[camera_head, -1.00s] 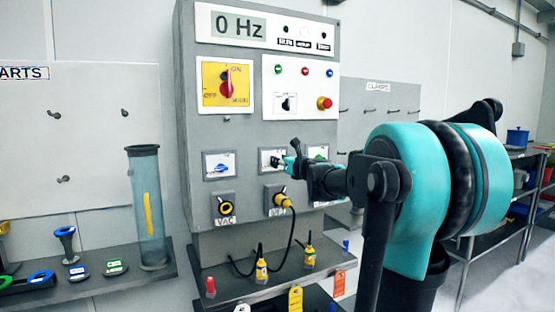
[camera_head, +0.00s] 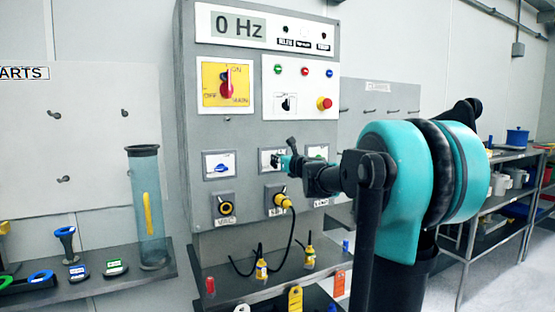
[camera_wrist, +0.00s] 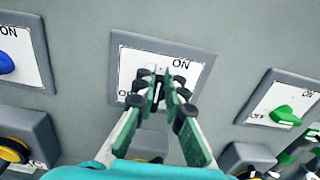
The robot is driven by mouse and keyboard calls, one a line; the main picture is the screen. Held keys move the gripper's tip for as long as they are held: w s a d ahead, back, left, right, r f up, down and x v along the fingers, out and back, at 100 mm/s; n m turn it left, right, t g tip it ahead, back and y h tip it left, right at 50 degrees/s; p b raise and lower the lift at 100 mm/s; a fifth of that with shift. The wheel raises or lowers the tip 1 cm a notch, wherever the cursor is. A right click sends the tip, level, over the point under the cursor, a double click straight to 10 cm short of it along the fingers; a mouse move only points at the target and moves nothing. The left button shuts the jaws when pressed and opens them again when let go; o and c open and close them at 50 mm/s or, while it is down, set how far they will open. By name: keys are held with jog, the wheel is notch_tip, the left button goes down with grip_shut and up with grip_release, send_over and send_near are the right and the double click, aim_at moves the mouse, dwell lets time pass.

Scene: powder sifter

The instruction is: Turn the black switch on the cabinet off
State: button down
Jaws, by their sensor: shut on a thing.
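The black switch (camera_wrist: 158,92) sits on a white plate (camera_wrist: 130,58) with a grey frame, in the middle of the wrist view. "ON" is printed at the plate's upper right; the label at its lower left is partly covered. My gripper (camera_wrist: 160,82) has its fingers on either side of the switch and is shut on it. In the head view my gripper (camera_head: 283,162) reaches in from the right to the same plate (camera_head: 266,155) on the grey cabinet (camera_head: 300,224). The switch is mostly hidden by the fingers there.
A blue switch (camera_head: 219,167) is on the left and a green switch (camera_wrist: 286,115) on the right of the held one. Round sockets, one with a yellow plug (camera_head: 282,200) and black cable, sit below. The upper panel has a red-and-yellow switch (camera_head: 226,84) and a display reading 0 Hz (camera_head: 239,27).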

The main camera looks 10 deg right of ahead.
aim_at(268, 163)
jog(key=shift+s+a+f+n, duration=0.1)
jog(key=shift+n, duration=0.3)
jog(key=n, duration=0.3)
jog(key=a+n, duration=0.1)
jog(key=n, duration=0.2)
jog(key=f+n, duration=0.1)
jog(key=n, duration=0.2)
jog(key=shift+s+a, duration=0.3)
jog(key=shift+a, duration=0.05)
jog(key=n, duration=0.3)
jog(key=f+n, duration=0.1)
jog(key=shift+a+n, duration=0.25)
jog(key=shift+n, duration=0.05)
jog(key=shift+f+n, duration=0.15)
jog(key=shift+n, duration=0.75)
jog(key=shift+f+n, duration=0.15)
jog(key=shift+n, duration=0.75)
